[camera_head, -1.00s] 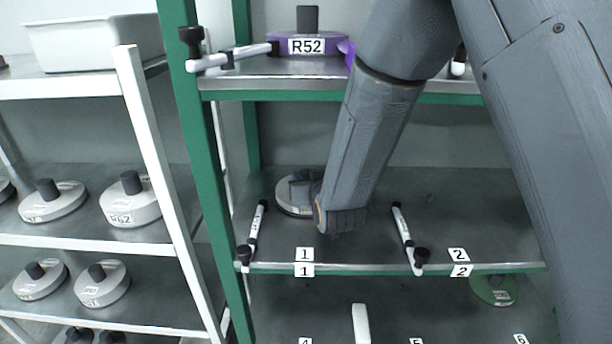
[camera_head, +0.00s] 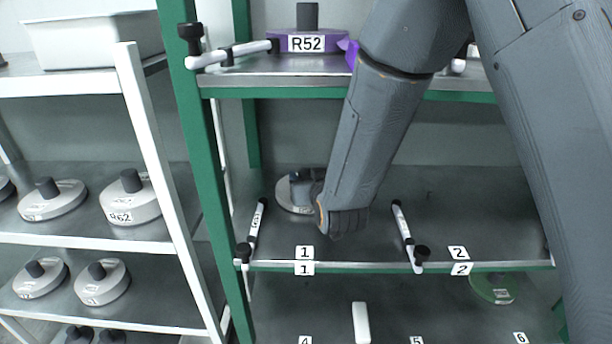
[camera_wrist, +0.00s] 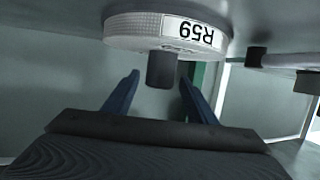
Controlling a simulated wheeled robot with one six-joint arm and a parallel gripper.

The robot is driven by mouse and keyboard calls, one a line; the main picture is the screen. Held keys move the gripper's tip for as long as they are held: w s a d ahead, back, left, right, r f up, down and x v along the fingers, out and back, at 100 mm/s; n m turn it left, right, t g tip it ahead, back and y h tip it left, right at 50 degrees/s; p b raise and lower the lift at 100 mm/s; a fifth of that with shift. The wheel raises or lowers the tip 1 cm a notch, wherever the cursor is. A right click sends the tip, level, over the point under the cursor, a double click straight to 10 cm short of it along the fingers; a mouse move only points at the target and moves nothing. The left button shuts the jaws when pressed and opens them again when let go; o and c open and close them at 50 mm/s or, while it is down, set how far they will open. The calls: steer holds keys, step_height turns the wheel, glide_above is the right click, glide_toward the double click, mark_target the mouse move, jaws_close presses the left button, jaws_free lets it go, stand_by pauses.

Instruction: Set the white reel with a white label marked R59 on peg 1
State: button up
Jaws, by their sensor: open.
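The white reel (camera_wrist: 125,28) with the white R59 label (camera_wrist: 193,33) shows upside down in the wrist view, its dark knob (camera_wrist: 161,70) pointing at my gripper. In the head view this reel (camera_head: 287,198) sits flat on the green rack's middle shelf, behind the label 1 (camera_head: 304,253), partly hidden by my gripper. My gripper (camera_wrist: 158,79) is open, its two blue fingers on either side of the knob's end, with gaps visible. Whether a peg is under the reel is hidden.
White-and-black rods (camera_head: 256,228) and (camera_head: 405,232) flank place 1 at the shelf's front. A purple R52 reel (camera_head: 275,40) is on the shelf above. A green reel (camera_head: 492,288) sits below. Several white reels stand on the left rack. Place 2 looks clear.

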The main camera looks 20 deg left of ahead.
steer(key=b+v, duration=0.1)
steer(key=v, duration=0.9)
steer(key=shift+s+d, duration=0.2)
steer(key=shift+s, duration=0.1)
steer(key=shift+r, duration=0.15)
